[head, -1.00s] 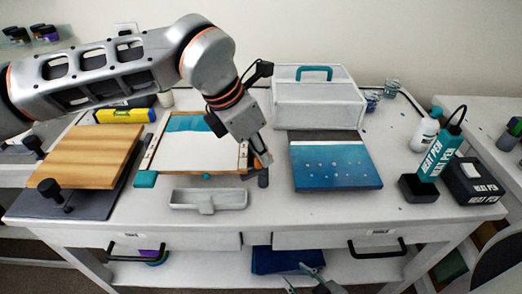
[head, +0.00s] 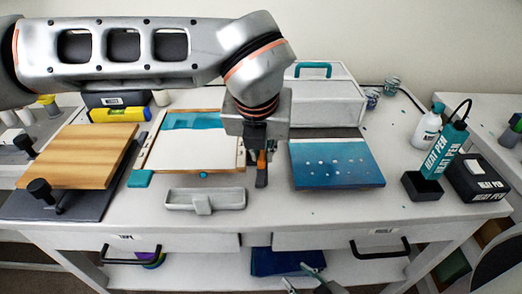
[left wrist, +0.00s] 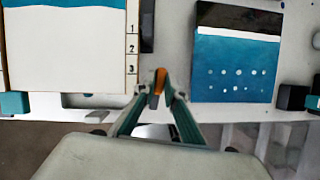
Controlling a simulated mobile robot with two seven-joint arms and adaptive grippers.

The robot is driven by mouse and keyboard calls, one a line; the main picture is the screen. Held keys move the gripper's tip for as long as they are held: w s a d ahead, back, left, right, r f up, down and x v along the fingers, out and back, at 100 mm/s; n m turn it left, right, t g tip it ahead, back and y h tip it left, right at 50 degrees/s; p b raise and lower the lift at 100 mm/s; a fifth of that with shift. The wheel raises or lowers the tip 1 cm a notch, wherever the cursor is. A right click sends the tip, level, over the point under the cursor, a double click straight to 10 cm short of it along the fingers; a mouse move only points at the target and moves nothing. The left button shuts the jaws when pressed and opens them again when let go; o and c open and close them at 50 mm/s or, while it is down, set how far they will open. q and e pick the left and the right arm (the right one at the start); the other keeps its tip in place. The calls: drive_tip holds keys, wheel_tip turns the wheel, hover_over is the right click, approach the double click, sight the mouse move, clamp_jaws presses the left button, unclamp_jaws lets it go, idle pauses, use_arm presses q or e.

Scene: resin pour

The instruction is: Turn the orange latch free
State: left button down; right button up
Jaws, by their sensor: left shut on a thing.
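The orange latch (head: 261,159) is a small upright piece at the right side of the framed panel (head: 194,113), which has a teal band and a white field. My left gripper (head: 257,172) points down there and is shut on the latch. In the left wrist view the latch (left wrist: 159,80) shows between the closed fingertips (left wrist: 162,95), beside the panel's numbered edge; the fingers partly hide it. My right gripper (head: 298,275) is low at the bottom edge, in front of the table, with its fingers apart and empty.
A blue speckled panel (head: 336,173) lies close to the right of my left gripper. A grey tray (head: 177,205) sits in front of the framed panel. A wooden board (head: 82,155) is at left.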

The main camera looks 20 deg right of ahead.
use_arm(q)
drive_tip(key=shift+d+r+n+y, duration=0.1)
drive_tip(key=shift+n+y, duration=0.2)
drive_tip(key=shift+n, duration=0.5)
use_arm(e)
drive_tip(key=shift+f, duration=0.1)
drive_tip(key=shift+s+f, duration=0.2)
drive_tip(key=shift+s, duration=0.15)
use_arm(q)
drive_tip(key=c, duration=2.1)
unclamp_jaws()
drive_tip(key=v, duration=1.2)
use_arm(e)
drive_tip(key=shift+w+r, duration=0.1)
drive_tip(key=shift+w, duration=0.05)
use_arm(q)
drive_tip(key=shift+s, duration=0.15)
